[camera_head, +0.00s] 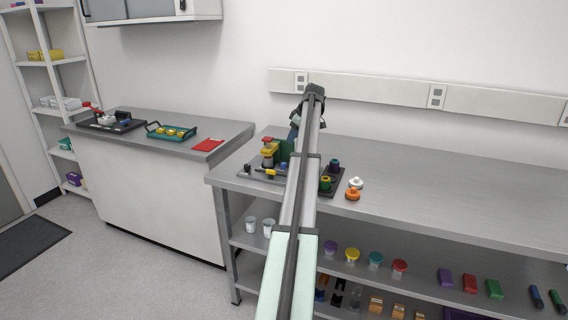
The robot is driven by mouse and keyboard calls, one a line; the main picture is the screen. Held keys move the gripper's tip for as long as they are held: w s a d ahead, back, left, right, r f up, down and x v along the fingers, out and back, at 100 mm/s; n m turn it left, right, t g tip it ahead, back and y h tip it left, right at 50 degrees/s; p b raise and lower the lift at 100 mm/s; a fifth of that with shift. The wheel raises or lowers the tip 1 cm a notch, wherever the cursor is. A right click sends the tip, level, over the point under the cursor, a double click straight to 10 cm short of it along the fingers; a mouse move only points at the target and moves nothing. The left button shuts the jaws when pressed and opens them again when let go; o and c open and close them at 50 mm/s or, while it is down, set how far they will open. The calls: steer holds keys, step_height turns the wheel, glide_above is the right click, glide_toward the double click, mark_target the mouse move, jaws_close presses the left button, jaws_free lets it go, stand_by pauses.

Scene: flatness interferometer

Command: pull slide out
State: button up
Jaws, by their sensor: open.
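The interferometer stands on a dark base plate (258,179) on the metal bench, near its left end. It carries a yellow and red part (268,150), a green upright block (284,150) and a low yellow bar (265,172). I cannot tell which part is the slide. My arm crosses in front and hides the middle of the plate. My gripper (291,138) points down over the green block, at the far end of my arm. It is open. Its fingertips are small and partly hidden, so contact cannot be seen.
Dark knobbed parts (326,184) stand on the plate's right side. A white knob (356,183) and an orange knob (352,194) sit right of it. The bench top (450,190) is clear farther right. A left counter holds a teal tray (171,132) and red pad (208,145).

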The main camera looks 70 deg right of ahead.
mark_target(283, 163)
steer(key=shift+n+y, duration=0.3)
steer(key=shift+y, duration=0.4)
steer(key=x, duration=0.4)
steer(key=s+a+x, duration=0.1)
steer(key=x, duration=0.3)
steer(key=a+x, duration=0.1)
steer(key=x, duration=0.3)
steer(key=shift+s+a+f, duration=0.2)
steer(key=shift+f, duration=0.45)
jaws_close()
